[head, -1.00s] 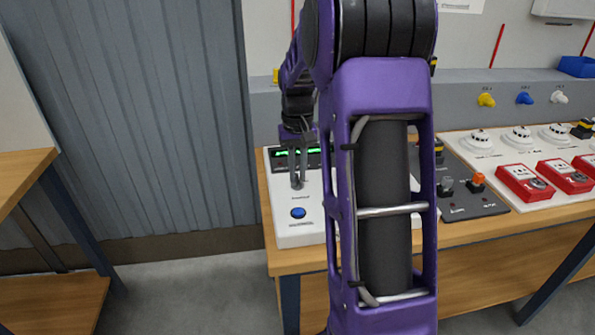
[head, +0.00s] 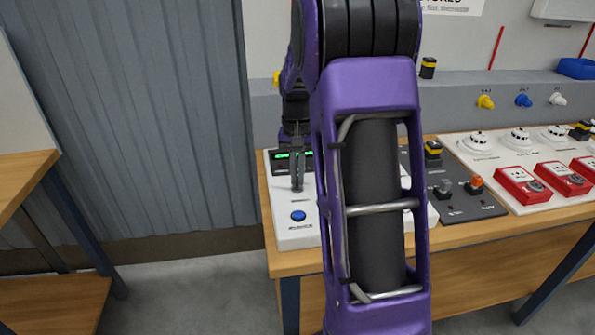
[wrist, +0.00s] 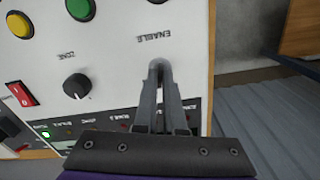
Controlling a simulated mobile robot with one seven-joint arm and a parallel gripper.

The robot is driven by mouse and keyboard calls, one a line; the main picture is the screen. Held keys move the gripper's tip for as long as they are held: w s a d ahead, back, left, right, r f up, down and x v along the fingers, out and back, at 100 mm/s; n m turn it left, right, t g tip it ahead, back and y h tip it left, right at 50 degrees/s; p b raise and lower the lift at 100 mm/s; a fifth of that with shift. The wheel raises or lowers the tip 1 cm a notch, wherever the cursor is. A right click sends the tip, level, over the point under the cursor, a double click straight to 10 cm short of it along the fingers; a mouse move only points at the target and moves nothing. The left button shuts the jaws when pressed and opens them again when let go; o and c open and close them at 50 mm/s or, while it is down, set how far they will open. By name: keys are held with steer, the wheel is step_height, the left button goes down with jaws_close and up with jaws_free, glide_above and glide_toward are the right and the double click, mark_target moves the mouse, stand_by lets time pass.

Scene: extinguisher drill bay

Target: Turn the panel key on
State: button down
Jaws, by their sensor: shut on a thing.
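The white control panel (head: 290,237) stands at the left end of the bench, with a lit green display at its back. My gripper (head: 297,187) points down at the panel, behind its blue button (head: 298,215). In the wrist view my gripper (wrist: 159,68) has its fingertips together at the panel face, beside the upside-down ENABLE label (wrist: 153,34). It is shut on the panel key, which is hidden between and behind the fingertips. Which way the key points cannot be told.
Near the fingers in the wrist view are a black ZONE knob (wrist: 77,86), a red rocker switch (wrist: 22,93), a green button (wrist: 80,8) and a yellow button (wrist: 20,24). Red boxes (head: 523,186) stand further right on the bench. My arm hides part of the panel.

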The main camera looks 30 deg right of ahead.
steer(key=m+p, duration=0.2)
steer(key=m, duration=0.2)
steer(key=shift+r+m, duration=0.1)
steer(key=shift+m, duration=0.2)
steer(key=shift+m+p, duration=0.8)
steer(key=shift+m, duration=1.2)
steer(key=c, duration=1)
jaws_free()
step_height(320, 180, up, 17)
steer(key=p, duration=0.2)
steer(key=shift+r, duration=0.15)
steer(key=shift+s, duration=0.15)
